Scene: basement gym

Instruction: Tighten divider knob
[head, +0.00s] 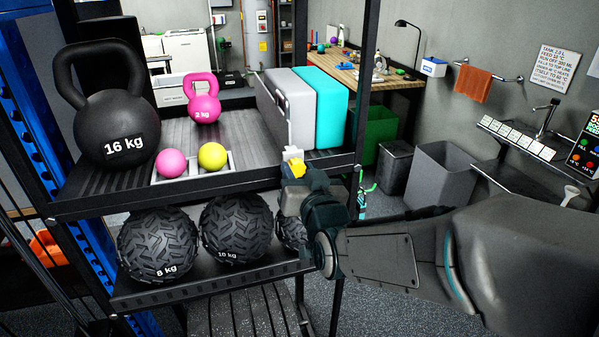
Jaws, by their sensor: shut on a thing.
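The divider stands upright beside a light grey block and a teal block. My gripper (294,167) reaches in from the right and is shut on the knob at the shelf's front edge. The fingertips are small in the head view, and the gripper partly hides the knob's lower side. How far the knob is turned cannot be told.
The shelf also holds a black 16 kg kettlebell (118,130), a pink kettlebell (203,100), and pink (171,163) and yellow (212,156) balls in a tray. Black medicine balls (236,228) sit below. A black rack post (366,75) stands right of the blocks, near my arm.

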